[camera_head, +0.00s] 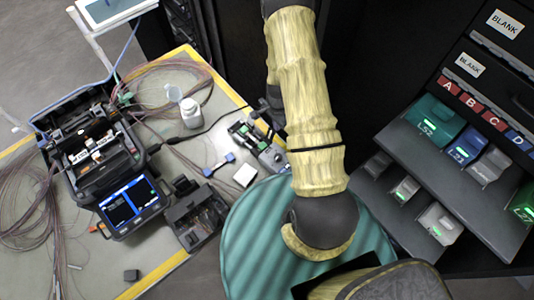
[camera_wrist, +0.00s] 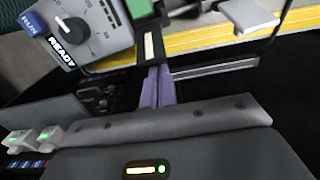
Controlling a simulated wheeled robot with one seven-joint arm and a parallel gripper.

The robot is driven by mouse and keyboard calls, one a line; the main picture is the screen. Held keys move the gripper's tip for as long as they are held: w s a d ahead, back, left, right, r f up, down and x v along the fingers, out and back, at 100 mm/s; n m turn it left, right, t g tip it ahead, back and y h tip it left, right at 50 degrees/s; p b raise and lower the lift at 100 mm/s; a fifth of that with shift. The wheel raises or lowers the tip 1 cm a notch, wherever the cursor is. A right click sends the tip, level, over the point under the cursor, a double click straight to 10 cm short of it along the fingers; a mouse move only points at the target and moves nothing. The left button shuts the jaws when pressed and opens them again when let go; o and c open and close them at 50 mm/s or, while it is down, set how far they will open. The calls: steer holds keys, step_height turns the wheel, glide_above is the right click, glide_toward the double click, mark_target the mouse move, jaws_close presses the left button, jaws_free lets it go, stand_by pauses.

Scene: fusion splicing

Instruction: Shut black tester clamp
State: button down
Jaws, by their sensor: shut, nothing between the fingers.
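The grey tester (camera_wrist: 95,28) fills the upper left of the wrist view, with a black knob, a READY label and a green part at its inner edge. In the head view, what looks like this tester (camera_head: 268,152) lies on the table just left of my arm. A black piece (camera_wrist: 150,27) beside the green part looks like the black clamp; its angle cannot be told. My gripper (camera_wrist: 157,72) is shut and empty, its fingertips close to this black piece and a pale strip. Contact cannot be made out. My arm hides the gripper in the head view.
A fusion splicer (camera_head: 100,165) stands on the yellow-edged table among loose fibres. A white bottle (camera_head: 191,112) and a dark open box (camera_head: 196,215) are nearby. A round teal seat (camera_head: 250,245) is below my arm. A rack (camera_head: 440,170) with lit modules stands at right.

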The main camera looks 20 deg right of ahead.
mark_target(270, 133)
steer(key=shift+f, duration=0.2)
stand_by(0.4)
steer(key=shift+f+b, duration=0.6)
steer(key=shift+b, duration=0.1)
steer(key=shift+s+a, duration=0.35)
steer(key=shift+a, duration=0.3)
steer(key=shift+s+a, duration=0.3)
steer(key=shift+a, duration=0.65)
steer(key=shift+s+a, duration=0.3)
steer(key=shift+a, duration=0.3)
steer(key=shift+s+a, duration=0.25)
steer(key=shift+a, duration=0.3)
steer(key=shift+d, duration=0.1)
